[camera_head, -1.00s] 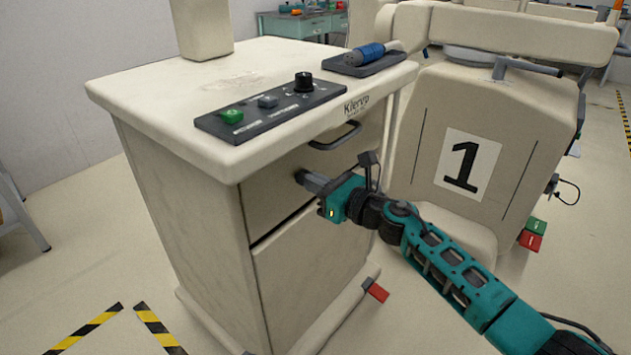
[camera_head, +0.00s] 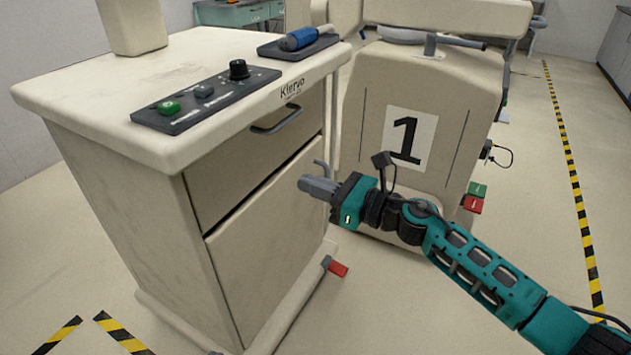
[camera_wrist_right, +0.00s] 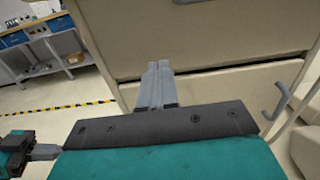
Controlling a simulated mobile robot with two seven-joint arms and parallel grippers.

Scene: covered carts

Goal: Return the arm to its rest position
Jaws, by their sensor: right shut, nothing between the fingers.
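My right gripper (camera_head: 318,187) shows in the head view in front of the beige cart's lower door (camera_head: 265,235). Its grey fingers are together with nothing between them. The fingers also show in the right wrist view (camera_wrist_right: 161,72), pointing at the cart front near the gap below the drawer. In the head view the teal right arm reaches in from the lower right. The drawer handle (camera_head: 277,120) is up and left of the gripper, apart from it. Part of my left gripper (camera_wrist_right: 42,152) shows at the lower left of the wrist view; its jaw state is unclear.
A curved door handle (camera_wrist_right: 278,100) lies right of the fingers in the wrist view. The cart top holds a control panel (camera_head: 205,100) and a blue-handled tool (camera_head: 299,38). A second covered unit marked 1 (camera_head: 408,138) stands behind my right arm. Open floor lies at right.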

